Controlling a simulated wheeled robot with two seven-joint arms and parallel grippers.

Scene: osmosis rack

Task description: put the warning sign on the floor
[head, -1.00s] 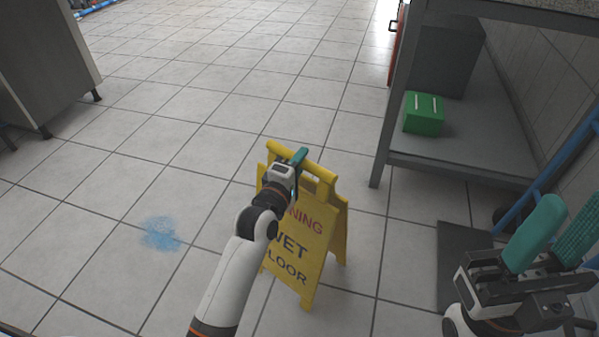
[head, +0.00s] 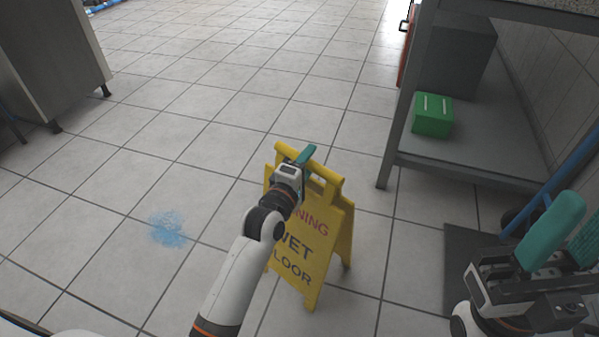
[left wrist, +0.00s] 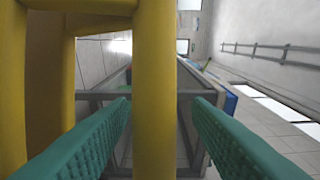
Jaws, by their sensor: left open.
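The yellow warning sign (head: 312,245), an A-frame lettered WET FLOOR, stands upright with its legs spread on the tiled floor. My left gripper (head: 302,158) is at its top bar, with one teal finger showing; my arm hides part of the lettering. In the left wrist view, a yellow bar of the sign (left wrist: 155,90) runs between the two teal fingers of my left gripper (left wrist: 160,125). Gaps show on both sides of the bar, so the gripper is open around it. My right gripper (head: 568,240) is at the lower right, its teal fingers apart and empty.
A blue spill (head: 168,229) lies on the floor left of the sign. A grey metal table (head: 455,150) with a green box (head: 433,115) on its lower shelf stands to the right. A cabinet (head: 55,60) is at the upper left. The floor beyond the sign is clear.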

